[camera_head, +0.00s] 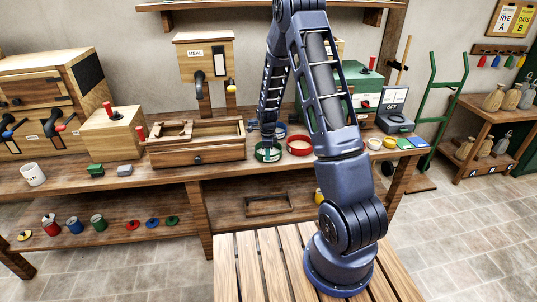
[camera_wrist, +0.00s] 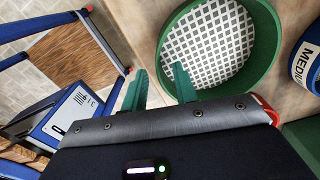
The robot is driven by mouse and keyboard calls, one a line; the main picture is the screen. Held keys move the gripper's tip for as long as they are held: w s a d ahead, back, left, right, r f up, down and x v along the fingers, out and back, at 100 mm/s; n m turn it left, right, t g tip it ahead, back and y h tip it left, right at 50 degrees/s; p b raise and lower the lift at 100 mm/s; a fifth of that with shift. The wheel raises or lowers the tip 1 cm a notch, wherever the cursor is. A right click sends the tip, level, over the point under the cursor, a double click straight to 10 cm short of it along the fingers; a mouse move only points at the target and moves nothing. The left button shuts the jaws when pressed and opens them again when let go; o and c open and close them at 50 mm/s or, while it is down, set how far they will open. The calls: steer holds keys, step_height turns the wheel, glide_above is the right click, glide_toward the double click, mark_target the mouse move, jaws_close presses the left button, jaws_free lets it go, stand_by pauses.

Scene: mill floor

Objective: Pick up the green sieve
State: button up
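The green sieve (camera_head: 268,156) sits on the workbench below my gripper, a round green rim around a pale grid mesh. It is large at the top of the wrist view (camera_wrist: 268,75), its far edge cut off. My gripper (camera_wrist: 159,72) is open, with two green fingers apart. One finger overlaps the mesh inside the sieve, and the other is outside its left rim. The near rim runs between them. I cannot tell whether either finger touches it. In the head view my gripper (camera_head: 265,144) is small and partly merges with the sieve.
A red sieve (camera_head: 299,146) stands close on the right and a blue sieve (camera_wrist: 302,66), marked MEDIUM, is also close. A wooden tray box (camera_head: 196,155) stands to the left.

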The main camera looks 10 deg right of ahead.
step_height(320, 180, down, 2)
jaws_close()
steer(key=shift+r, duration=0.1)
